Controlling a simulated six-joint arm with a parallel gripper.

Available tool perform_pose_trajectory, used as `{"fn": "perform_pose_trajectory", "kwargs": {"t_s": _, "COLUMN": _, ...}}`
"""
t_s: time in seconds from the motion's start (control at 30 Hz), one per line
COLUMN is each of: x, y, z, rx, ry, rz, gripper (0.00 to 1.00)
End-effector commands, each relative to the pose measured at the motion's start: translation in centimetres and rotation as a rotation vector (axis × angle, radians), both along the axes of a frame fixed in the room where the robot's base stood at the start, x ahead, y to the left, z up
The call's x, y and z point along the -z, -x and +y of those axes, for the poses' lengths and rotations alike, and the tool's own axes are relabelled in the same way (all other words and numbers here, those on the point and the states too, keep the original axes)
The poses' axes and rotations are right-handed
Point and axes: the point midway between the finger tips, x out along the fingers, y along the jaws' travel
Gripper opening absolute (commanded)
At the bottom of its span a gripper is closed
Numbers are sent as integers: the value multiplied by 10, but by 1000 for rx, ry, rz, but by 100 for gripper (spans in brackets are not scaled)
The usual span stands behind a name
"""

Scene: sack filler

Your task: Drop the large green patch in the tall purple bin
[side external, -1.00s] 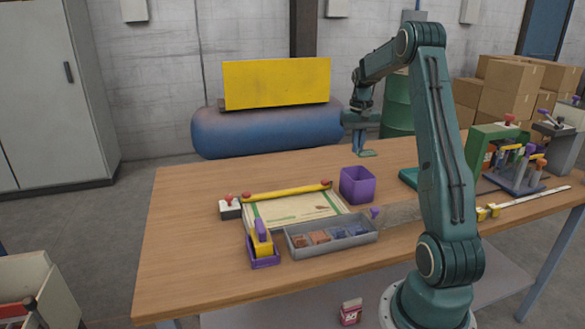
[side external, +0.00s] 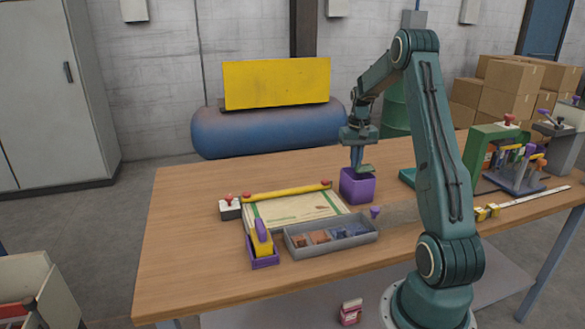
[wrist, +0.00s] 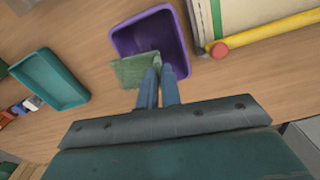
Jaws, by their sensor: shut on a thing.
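The large green patch (wrist: 133,71) is pinched between the fingertips of my gripper (wrist: 158,68). The patch also shows in the side view (side external: 367,168), held just above the purple bin (side external: 357,189). In the wrist view the open bin (wrist: 150,29) lies behind the fingertips, and the patch overlaps its near left rim, partly outside the opening. The bin stands upright on the table, and what I see of its inside looks empty. My gripper (side external: 357,170) points down over the bin in the side view.
A teal tray (wrist: 47,80) stands beside the bin. A flattened sack with a yellow bar (side external: 287,191) lies on its other side. A grey divided tray (side external: 331,237) with small patches is in front. Free table lies behind the bin.

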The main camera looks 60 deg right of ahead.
Motion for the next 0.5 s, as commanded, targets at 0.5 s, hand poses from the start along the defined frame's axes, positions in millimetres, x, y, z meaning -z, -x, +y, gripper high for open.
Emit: {"fn": "perform_pose_trajectory", "kwargs": {"t_s": 0.5, "x": -1, "y": 0, "z": 0, "rx": 0, "ry": 0, "rz": 0, "gripper": 31}}
